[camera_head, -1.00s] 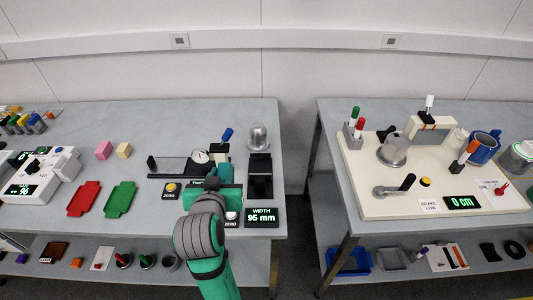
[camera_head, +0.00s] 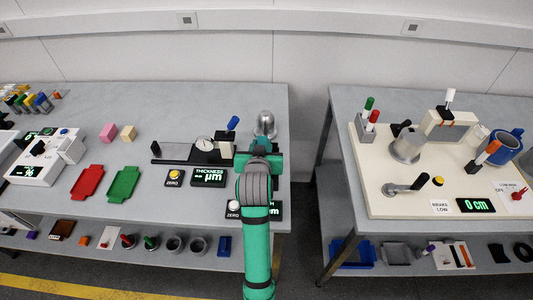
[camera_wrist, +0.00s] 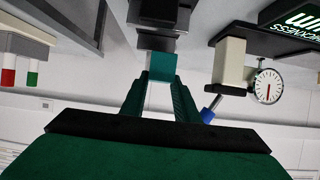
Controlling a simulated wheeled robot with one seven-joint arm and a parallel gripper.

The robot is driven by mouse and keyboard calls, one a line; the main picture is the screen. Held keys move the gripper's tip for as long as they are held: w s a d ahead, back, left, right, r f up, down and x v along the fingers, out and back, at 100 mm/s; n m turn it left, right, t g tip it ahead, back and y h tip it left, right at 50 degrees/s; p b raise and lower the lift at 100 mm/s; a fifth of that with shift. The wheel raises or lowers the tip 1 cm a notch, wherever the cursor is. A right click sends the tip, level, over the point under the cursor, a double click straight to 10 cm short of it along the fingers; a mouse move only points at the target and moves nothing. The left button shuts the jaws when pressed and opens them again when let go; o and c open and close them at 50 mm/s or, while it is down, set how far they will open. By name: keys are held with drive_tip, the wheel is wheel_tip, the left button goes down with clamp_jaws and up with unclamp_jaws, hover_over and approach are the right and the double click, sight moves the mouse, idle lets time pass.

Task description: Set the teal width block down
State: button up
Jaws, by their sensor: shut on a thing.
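The teal width block (camera_wrist: 160,68) shows in the wrist view between the two fingertips of my gripper (camera_wrist: 161,80). The gripper is shut on it. In the head view my gripper (camera_head: 262,158) is at the right end of the left bench, over the black width gauge, and hides the block and most of the gauge. In the wrist view the black gauge (camera_wrist: 158,14) lies right beyond the block. I cannot tell whether the block touches it. The width display (camera_head: 275,209) is mostly covered by my arm.
The thickness gauge with its dial (camera_head: 205,144) and display (camera_head: 209,177) stands just left of my gripper. A silver domed weight (camera_head: 266,123) is close behind it. Red (camera_head: 87,182) and green (camera_head: 124,184) trays lie farther left. A gap separates the right bench (camera_head: 345,105).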

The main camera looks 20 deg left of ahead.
drive_tip(key=shift+w+d+f, duration=0.15)
drive_tip(key=shift+w+f, duration=0.25)
drive_tip(key=shift+f, duration=0.1)
drive_tip(key=shift+w+d+f, duration=0.15)
drive_tip(key=shift+w+f, duration=0.2)
drive_tip(key=shift+f, duration=0.15)
drive_tip(key=f, duration=0.3)
drive_tip(key=shift+w+d, duration=0.2)
drive_tip(key=shift+w, duration=0.15)
drive_tip(key=shift+w+f, duration=0.1)
drive_tip(key=shift+f, duration=0.25)
drive_tip(key=shift+a+f, duration=0.1)
drive_tip(key=shift+a, duration=0.05)
drive_tip(key=o, duration=1.1)
drive_tip(key=shift+f, duration=0.1)
